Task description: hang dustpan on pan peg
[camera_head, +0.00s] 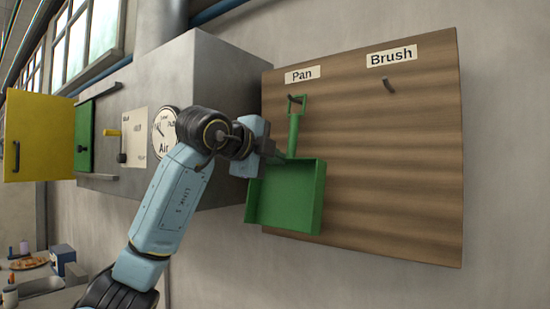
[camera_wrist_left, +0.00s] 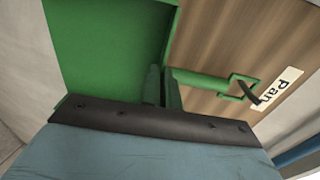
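The green dustpan (camera_head: 287,195) is upright against the wooden board, handle up, its loop (camera_head: 297,101) just below the "Pan" label. In the left wrist view, the dustpan (camera_wrist_left: 105,50) fills the upper left, and the dark pan peg (camera_wrist_left: 249,93) shows at the handle's loop and appears to pass through it. My left gripper (camera_head: 280,157) reaches in from the left to where the handle meets the pan. Its fingers (camera_wrist_left: 162,88) are close together there and look shut on the dustpan; the exact contact is partly hidden. My right gripper is not in view.
The wooden board (camera_head: 400,170) has an empty brush peg (camera_head: 389,84) under the "Brush" label at right. A grey cabinet (camera_head: 215,75) with an air gauge and an open yellow door (camera_head: 38,140) stands left of the board. A cluttered table is at the lower left.

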